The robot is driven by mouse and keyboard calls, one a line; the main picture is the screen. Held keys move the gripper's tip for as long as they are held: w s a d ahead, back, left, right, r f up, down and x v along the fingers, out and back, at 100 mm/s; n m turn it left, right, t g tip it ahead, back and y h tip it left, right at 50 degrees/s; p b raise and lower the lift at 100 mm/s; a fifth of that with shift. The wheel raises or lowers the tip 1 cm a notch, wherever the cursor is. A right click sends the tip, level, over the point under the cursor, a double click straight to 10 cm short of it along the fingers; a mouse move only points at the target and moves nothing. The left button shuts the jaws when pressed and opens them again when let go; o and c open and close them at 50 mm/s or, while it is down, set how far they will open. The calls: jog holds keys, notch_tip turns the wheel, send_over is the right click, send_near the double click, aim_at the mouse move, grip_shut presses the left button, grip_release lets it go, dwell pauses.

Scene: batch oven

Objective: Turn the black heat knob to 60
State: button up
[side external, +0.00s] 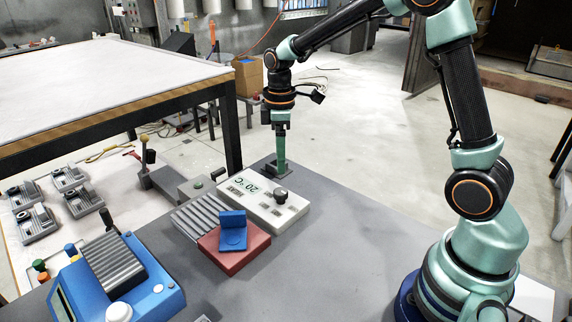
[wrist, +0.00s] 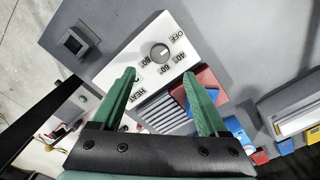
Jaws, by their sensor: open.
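The black heat knob (side external: 281,195) stands on top of a white control panel (side external: 297,209), whose display reads 20 °C. My gripper (side external: 281,165) points down, behind the knob in the side view. In the wrist view my gripper (wrist: 158,76) has its green fingers spread wide with nothing between them. The knob lies beyond the fingertips, not between them.
A red block (side external: 234,250) with a blue piece (side external: 233,230) on it sits beside the panel, next to a ribbed grey plate (side external: 195,216). A blue device (side external: 130,290) stands at the front left. The grey table (side external: 340,250) is clear to the panel's right.

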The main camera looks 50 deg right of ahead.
aim_at(281, 191)
notch_tip(281, 191, down, 10)
jog(key=shift+r, duration=0.15)
dwell(0.3)
grip_shut()
